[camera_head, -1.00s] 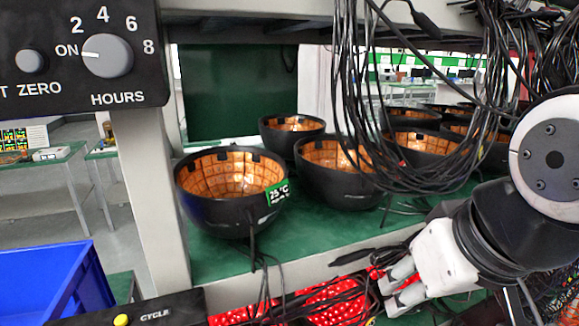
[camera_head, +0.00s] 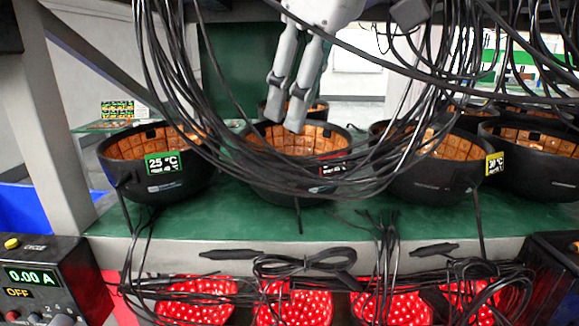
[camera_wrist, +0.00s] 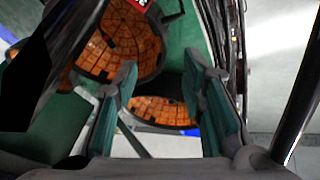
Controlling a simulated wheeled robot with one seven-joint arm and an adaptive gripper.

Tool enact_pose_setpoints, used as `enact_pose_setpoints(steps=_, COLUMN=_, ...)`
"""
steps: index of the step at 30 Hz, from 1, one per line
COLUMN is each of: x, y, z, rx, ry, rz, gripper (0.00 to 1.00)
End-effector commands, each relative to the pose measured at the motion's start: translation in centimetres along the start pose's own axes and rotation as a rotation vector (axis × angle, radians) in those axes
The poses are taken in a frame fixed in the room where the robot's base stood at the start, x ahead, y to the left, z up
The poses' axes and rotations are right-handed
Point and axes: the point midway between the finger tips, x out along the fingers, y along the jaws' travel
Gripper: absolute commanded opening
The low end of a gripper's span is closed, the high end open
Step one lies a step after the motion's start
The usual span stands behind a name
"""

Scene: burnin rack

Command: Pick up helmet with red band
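The helmet with the red band (camera_head: 285,185) is a black bowl with an orange tiled lining, upright on the green shelf. Its red tag (camera_head: 333,165) is partly hidden behind hanging black cables. In the wrist view the helmet's lining (camera_wrist: 118,40) shows at upper left, with a bit of the red tag (camera_wrist: 141,3) at the top edge. My gripper (camera_head: 285,118) points down above the helmet's back part, near its rear rim. In the wrist view my gripper (camera_wrist: 163,75) has its two fingers well apart with nothing held between them.
A helmet with a green tag (camera_head: 160,180) stands left, one with a yellow tag (camera_head: 430,175) right, and another (camera_head: 318,106) behind. Looped black cables (camera_head: 240,165) hang across the helmets' fronts. Red lit lamps (camera_head: 295,300) and coiled cables lie below the green shelf (camera_head: 250,228).

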Motion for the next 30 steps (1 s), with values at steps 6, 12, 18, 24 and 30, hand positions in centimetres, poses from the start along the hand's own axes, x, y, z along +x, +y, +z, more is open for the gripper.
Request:
enact_pose_setpoints(steps=6, x=2.2, y=-0.2, z=-0.8, rx=-0.035, ry=-0.001, rz=-0.008, gripper=0.37)
enact_pose_setpoints(steps=12, x=6.0, y=-0.2, z=-0.8, rx=-0.032, ry=0.000, rz=-0.007, gripper=0.37)
enact_pose_setpoints(steps=18, x=8.2, y=-0.2, z=-0.8, rx=-0.031, ry=0.003, rz=-0.005, gripper=0.37)
enact_pose_setpoints(steps=24, x=9.6, y=-0.4, z=-0.8, rx=-0.031, ry=0.001, rz=-0.006, gripper=0.37)
enact_pose_setpoints(steps=30, x=12.4, y=-0.7, z=-0.8, rx=-0.030, ry=0.001, rz=-0.006, gripper=0.37)
